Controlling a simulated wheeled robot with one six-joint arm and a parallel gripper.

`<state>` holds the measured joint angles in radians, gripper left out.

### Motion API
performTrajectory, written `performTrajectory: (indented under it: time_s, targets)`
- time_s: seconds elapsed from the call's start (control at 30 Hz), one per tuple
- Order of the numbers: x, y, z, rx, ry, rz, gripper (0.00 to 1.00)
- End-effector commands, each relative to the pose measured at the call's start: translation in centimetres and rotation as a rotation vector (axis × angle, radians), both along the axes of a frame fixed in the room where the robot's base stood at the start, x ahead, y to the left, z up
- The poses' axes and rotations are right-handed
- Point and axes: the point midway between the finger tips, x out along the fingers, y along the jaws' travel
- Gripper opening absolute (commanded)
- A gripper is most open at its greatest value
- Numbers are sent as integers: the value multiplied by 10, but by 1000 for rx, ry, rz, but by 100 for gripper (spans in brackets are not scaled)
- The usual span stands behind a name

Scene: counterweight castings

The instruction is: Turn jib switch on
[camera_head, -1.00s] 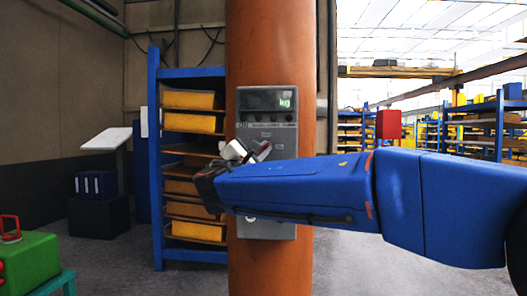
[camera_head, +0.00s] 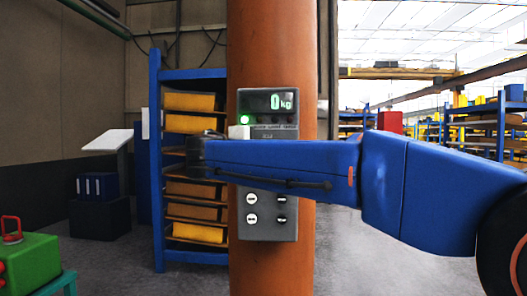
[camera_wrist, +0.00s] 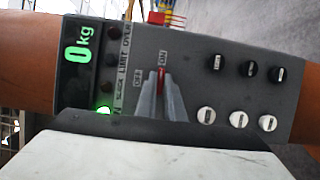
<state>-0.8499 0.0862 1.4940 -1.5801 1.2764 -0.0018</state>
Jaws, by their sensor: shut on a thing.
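The jib switch, a small red lever (camera_wrist: 161,77), stands on a grey control box (camera_head: 265,222) fixed to an orange column. In the wrist view it lies close to the ON label, with OFF further left. My gripper (camera_wrist: 162,98) is shut on the lever, one grey finger on each side. The box's display (camera_head: 268,102) reads 0 kg in bright green, and a green lamp (camera_head: 244,120) below it is lit. In the head view my arm crosses the middle of the box and hides the switch.
The orange column (camera_head: 270,45) stands upright behind the box. Several black and white knobs sit right of the lever in the wrist view. A blue rack (camera_head: 157,190) with yellow bins stands close on the left. A green casting (camera_head: 30,262) is at the lower left.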

Motion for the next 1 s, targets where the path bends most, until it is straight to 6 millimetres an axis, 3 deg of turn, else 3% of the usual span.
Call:
performTrajectory:
  time_s: [0.57,0.6,0.67,1.0]
  targets:
    - [0,0,-2,31,2,-2,0]
    - [0,0,-2,31,2,-2,16]
    - [0,0,-2,31,2,-2,27]
    - [-2,1,0,30,1,0,27]
